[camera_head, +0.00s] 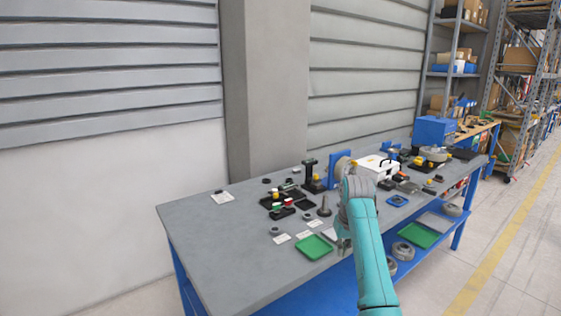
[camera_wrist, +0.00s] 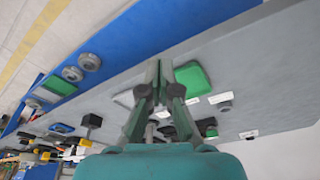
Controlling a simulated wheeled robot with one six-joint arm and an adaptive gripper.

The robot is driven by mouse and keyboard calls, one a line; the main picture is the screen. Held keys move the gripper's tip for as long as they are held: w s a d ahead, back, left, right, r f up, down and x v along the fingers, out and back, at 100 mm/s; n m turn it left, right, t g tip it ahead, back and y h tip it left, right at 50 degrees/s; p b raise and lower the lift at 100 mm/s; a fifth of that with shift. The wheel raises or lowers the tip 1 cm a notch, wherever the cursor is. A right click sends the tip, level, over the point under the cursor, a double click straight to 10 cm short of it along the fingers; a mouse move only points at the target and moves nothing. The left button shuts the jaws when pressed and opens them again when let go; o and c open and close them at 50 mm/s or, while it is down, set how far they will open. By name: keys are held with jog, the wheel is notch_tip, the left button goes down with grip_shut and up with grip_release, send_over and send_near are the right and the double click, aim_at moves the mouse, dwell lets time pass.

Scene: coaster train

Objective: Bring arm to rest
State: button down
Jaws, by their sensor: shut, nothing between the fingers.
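My teal arm reaches up from the bottom of the head view, and its end is over the front edge of the grey workbench (camera_head: 205,236). My gripper (camera_head: 343,246) hangs down there, just right of a green tray (camera_head: 312,247), and is partly hidden by the arm. In the wrist view my gripper (camera_wrist: 159,70) has its two fingers close together with nothing between them. The green tray also shows in the wrist view (camera_wrist: 194,78), beside the fingertips.
Small parts and white cards lie around the tray. A white case (camera_head: 378,168), a blue box (camera_head: 434,130) and black fixtures crowd the bench's far right. The bench's left part is mostly clear. A lower blue shelf (camera_head: 300,300) holds grey rings and another green tray (camera_head: 420,235).

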jog(key=s+f+t, duration=0.1)
jog(key=s+f, duration=0.3)
jog(key=f, duration=0.8)
jog(key=s+f+t, duration=0.2)
jog(key=s+f, duration=0.2)
jog(key=f, duration=0.7)
jog(key=s+f+t, duration=0.1)
jog(key=s+f, duration=0.5)
jog(key=s, duration=0.4)
jog(key=s+f+t, duration=0.2)
jog(key=s+f, duration=0.5)
jog(key=s, duration=0.2)
jog(key=s+r+m+t, duration=0.1)
jog(key=s+r, duration=0.1)
jog(key=s, duration=0.9)
jog(key=s+r+t, duration=0.2)
jog(key=s+r, duration=0.1)
jog(key=s, duration=0.8)
jog(key=s+r+t, duration=0.3)
jog(key=s+r, duration=1.4)
jog(key=r, duration=0.3)
jog(key=shift+s, duration=0.25)
